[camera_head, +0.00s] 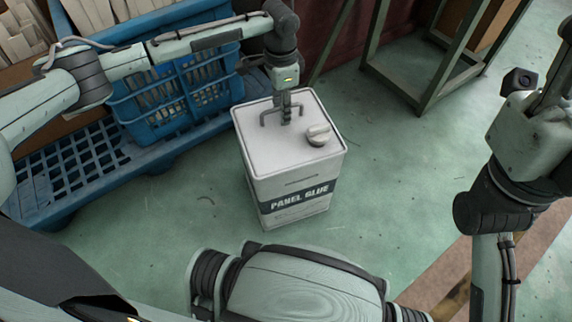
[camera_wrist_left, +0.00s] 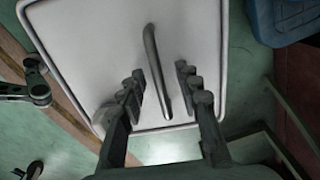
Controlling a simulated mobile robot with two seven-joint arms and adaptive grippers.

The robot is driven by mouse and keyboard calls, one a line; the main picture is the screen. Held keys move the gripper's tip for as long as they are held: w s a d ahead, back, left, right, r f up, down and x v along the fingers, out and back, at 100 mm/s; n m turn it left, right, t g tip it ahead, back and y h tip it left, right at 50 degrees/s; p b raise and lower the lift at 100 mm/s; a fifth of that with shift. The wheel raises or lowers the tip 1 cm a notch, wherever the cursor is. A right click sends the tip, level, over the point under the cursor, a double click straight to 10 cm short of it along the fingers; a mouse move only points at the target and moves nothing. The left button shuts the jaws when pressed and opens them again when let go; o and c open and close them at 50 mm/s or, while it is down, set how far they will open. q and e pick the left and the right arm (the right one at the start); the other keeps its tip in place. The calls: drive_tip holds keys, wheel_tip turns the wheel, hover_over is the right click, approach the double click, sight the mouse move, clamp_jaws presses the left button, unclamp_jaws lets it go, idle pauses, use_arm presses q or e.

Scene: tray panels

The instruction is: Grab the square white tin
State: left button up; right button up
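The square white tin (camera_head: 262,151) stands upright on the green floor, with a dark "PANEL GLUE" band on its front. Its top carries a grey wire handle (camera_head: 268,115) and a round cap (camera_head: 318,135). My left gripper (camera_head: 287,112) points down over the handle. In the left wrist view the left gripper (camera_wrist_left: 160,76) is open, one finger on each side of the handle (camera_wrist_left: 150,40), with gaps showing. The tin's top (camera_wrist_left: 90,50) fills much of that view. My right arm is at the right; its fingers do not show clearly.
A blue crate (camera_head: 178,115) with contents sits on a blue pallet (camera_head: 75,168) left of the tin. A green metal frame (camera_head: 425,85) stands behind to the right. The floor right of the tin is clear.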

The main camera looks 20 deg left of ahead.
use_arm(q)
drive_tip(key=shift+c, duration=0.6)
clamp_jaws()
drive_tip(key=shift+w+r, duration=0.1)
drive_tip(key=shift+r, duration=0.05)
